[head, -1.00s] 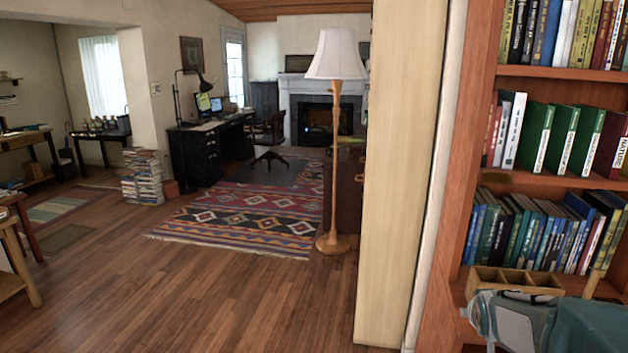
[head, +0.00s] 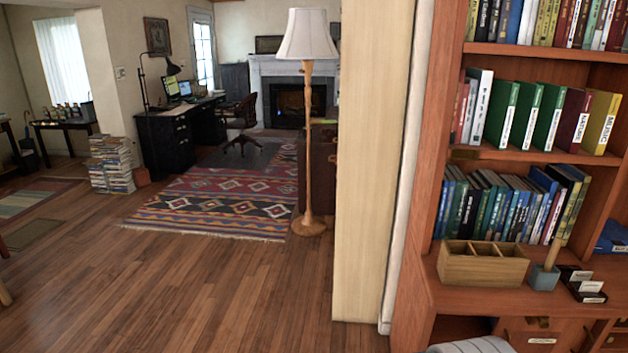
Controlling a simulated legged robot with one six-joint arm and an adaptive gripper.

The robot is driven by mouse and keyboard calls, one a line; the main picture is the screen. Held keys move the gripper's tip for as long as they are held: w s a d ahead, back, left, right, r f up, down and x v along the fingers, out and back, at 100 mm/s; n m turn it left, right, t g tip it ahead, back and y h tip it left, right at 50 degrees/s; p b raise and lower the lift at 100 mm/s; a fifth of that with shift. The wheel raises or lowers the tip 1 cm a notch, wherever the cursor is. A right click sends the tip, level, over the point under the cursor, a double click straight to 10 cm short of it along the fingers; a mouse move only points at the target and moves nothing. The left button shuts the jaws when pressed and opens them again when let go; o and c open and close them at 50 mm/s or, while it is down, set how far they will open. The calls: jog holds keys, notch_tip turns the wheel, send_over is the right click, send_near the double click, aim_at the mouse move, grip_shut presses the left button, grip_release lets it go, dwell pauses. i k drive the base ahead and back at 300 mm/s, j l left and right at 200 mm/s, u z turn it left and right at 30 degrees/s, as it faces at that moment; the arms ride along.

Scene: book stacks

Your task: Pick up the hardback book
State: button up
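Several books stand upright in a wooden bookcase (head: 418,215) at the right of the head view. The middle shelf holds green-spined books (head: 523,115), a dark red book (head: 570,120), a yellow book (head: 600,122) and a white-spined book (head: 481,105). The shelf below holds a row of blue, green and dark books (head: 500,205). A blue book (head: 612,236) lies at the right edge, partly cut off. I cannot tell which one is the task's hardback book. My gripper is not in view.
A wooden divided box (head: 482,268), a small blue-grey holder (head: 543,278) and dark card holders (head: 585,285) stand on the bookcase ledge. A pale wall end (head: 365,160) borders the bookcase. Open wood floor (head: 200,290) lies left, with a floor lamp (head: 308,150) and patterned rug (head: 210,205).

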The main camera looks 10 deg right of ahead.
aim_at(578, 103)
jog(key=z, duration=1.6)
jog(key=u, duration=0.3)
jog(key=i+l+u, duration=0.75)
